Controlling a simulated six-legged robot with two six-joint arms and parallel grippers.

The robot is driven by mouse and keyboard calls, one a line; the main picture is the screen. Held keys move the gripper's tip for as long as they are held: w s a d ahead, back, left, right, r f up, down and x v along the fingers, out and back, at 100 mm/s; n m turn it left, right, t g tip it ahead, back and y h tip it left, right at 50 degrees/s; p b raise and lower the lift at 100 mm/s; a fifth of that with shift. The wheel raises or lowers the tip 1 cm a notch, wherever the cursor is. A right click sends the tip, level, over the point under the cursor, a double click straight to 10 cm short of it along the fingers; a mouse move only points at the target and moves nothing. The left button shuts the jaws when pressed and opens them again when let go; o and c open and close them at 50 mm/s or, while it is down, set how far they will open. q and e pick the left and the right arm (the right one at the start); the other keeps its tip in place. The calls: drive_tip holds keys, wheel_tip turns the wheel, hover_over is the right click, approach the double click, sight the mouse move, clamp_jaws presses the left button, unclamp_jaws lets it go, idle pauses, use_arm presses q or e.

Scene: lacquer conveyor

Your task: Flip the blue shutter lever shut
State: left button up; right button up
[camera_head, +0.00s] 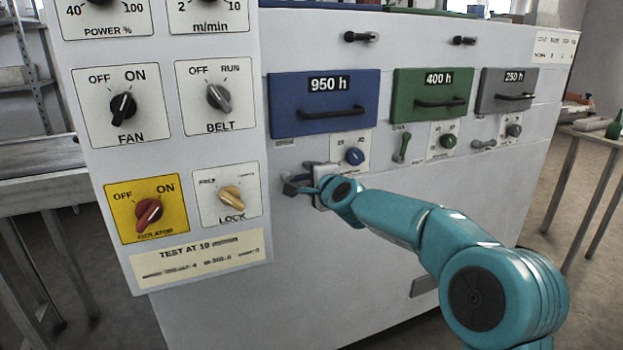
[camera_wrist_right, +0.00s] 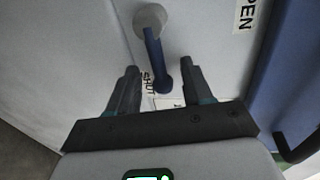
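The blue shutter lever (camera_wrist_right: 155,55) shows in the right wrist view, hanging from a round grey pivot (camera_wrist_right: 150,18). Its knobbed end points down the picture, beside the SHUT label (camera_wrist_right: 148,83); the OPEN label (camera_wrist_right: 248,15) is up to the right. My right gripper (camera_wrist_right: 159,68) is open, one finger on each side of the lever, with visible gaps to both. In the head view my right gripper (camera_head: 297,182) is at the machine front, below the blue 950 h panel (camera_head: 290,105), and largely hides the lever. My left gripper is not in view.
The lock knob (camera_head: 232,197) and isolator knob (camera_head: 149,214) are on the control panel left of my gripper. A blue dial (camera_head: 355,156) is just above right. A green lever (camera_head: 401,148) and grey lever (camera_head: 484,144) are farther right. The lower machine front is clear.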

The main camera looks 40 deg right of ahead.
drive_tip(key=shift+a, duration=0.1)
drive_tip(key=v, duration=1.6)
drive_tip(key=shift+s+a, duration=0.15)
